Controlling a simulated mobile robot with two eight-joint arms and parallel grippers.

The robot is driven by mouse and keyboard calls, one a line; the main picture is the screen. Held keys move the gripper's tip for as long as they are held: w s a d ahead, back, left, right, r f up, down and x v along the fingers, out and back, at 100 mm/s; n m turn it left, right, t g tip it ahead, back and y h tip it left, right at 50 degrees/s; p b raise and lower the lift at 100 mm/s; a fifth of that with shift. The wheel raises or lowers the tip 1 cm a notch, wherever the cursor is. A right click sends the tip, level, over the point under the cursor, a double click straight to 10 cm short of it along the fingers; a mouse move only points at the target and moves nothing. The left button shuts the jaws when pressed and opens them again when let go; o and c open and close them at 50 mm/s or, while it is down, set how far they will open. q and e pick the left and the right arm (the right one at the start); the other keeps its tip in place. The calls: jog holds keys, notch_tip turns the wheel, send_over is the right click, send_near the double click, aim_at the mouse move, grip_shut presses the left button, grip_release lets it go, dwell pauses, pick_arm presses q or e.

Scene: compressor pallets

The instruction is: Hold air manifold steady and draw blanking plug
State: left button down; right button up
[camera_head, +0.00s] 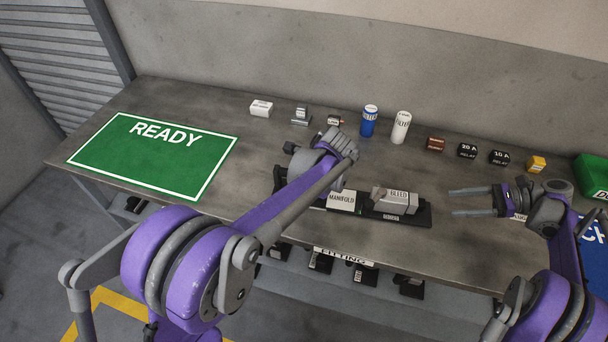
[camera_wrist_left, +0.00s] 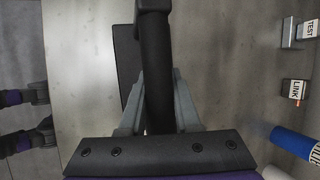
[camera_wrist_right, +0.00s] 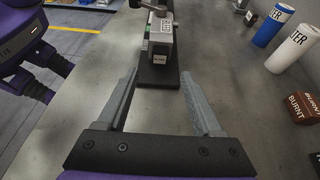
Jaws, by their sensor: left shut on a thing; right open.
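The air manifold (camera_head: 341,200), a block with a white MANIFOLD label, sits on a dark base on the bench, partly behind my left arm. A grey labelled block (camera_head: 396,201) stands at its right end; it also shows ahead of my right fingers in the right wrist view (camera_wrist_right: 161,45). My left gripper (camera_wrist_left: 157,80) is shut on a black bar (camera_wrist_left: 157,50); the head view hides its fingertips behind my arm. My right gripper (camera_head: 470,202) is open and empty, to the right of the grey block and apart from it. I cannot make out the blanking plug for certain.
A green READY mat (camera_head: 150,155) lies on the left of the bench. A green bin (camera_head: 592,178) is at the right edge.

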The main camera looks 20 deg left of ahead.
aim_at(425, 205)
jog(key=x, duration=0.8)
jog(key=shift+a, duration=0.1)
dwell(0.8)
grip_shut()
dwell(0.6)
dwell(0.9)
jog(key=shift+w+d+f, duration=0.1)
jog(key=shift+w+d, duration=0.05)
jog(key=shift+d, duration=1.4)
jog(key=shift+w+d, duration=0.15)
jog(key=shift+d, duration=1.35)
